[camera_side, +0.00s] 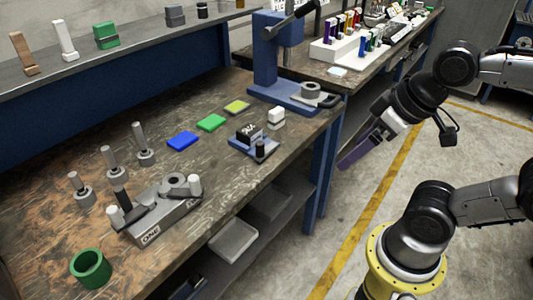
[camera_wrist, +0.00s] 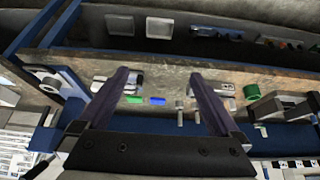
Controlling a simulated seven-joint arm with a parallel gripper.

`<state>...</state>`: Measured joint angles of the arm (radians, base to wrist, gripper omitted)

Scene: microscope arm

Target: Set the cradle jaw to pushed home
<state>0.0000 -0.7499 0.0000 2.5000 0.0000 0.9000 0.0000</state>
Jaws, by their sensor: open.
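My gripper (camera_side: 358,152) hangs off the bench to the right, well apart from the fixture. In the wrist view my gripper (camera_wrist: 158,82) has its two dark fingers wide apart with nothing between the tips. There the left finger partly covers the area around the fixture.
A blue stand (camera_side: 268,60) rises behind right. A grey lever block (camera_side: 165,215), several metal posts and a green ring (camera_side: 90,268) occupy the left. Blue (camera_side: 182,141), green (camera_side: 211,123) and yellow (camera_side: 236,107) plates lie behind the fixture.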

